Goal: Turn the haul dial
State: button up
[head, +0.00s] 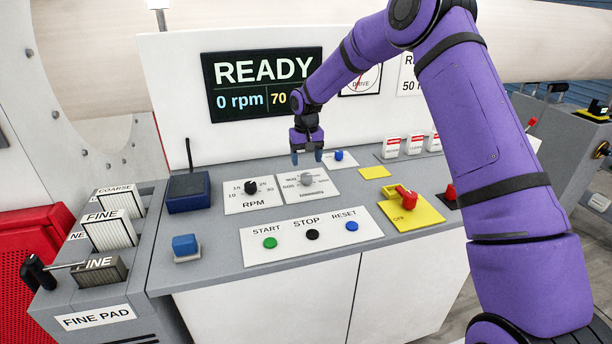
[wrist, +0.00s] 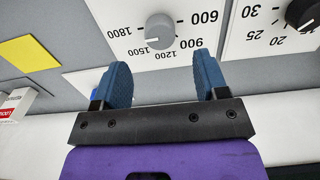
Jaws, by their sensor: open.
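A grey round dial (head: 307,179) stands on a white plate on the sloped console. In the wrist view the grey dial (wrist: 160,30) is ringed by figures from 600 to 1800. I cannot read a name on its plate, nor its setting for sure. My gripper (head: 306,158) points down just above and behind the dial in the head view. In the wrist view my gripper (wrist: 162,80) is open and empty, with its two blue fingers apart. The dial shows beyond the gap between them and is not between the pads.
A black RPM knob (head: 250,187) is close on the left. A small blue knob (head: 339,155) is behind on the right. A START, STOP and RESET button plate (head: 330,246) lies in front. A red switch (head: 407,196) on yellow stands at right. The READY display (head: 262,84) is behind.

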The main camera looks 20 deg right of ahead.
aim_at(306, 175)
notch_tip(306, 175, down, 7)
jog(key=shift+r, duration=0.1)
jog(key=shift+c, duration=0.2)
jog(key=c, duration=0.9)
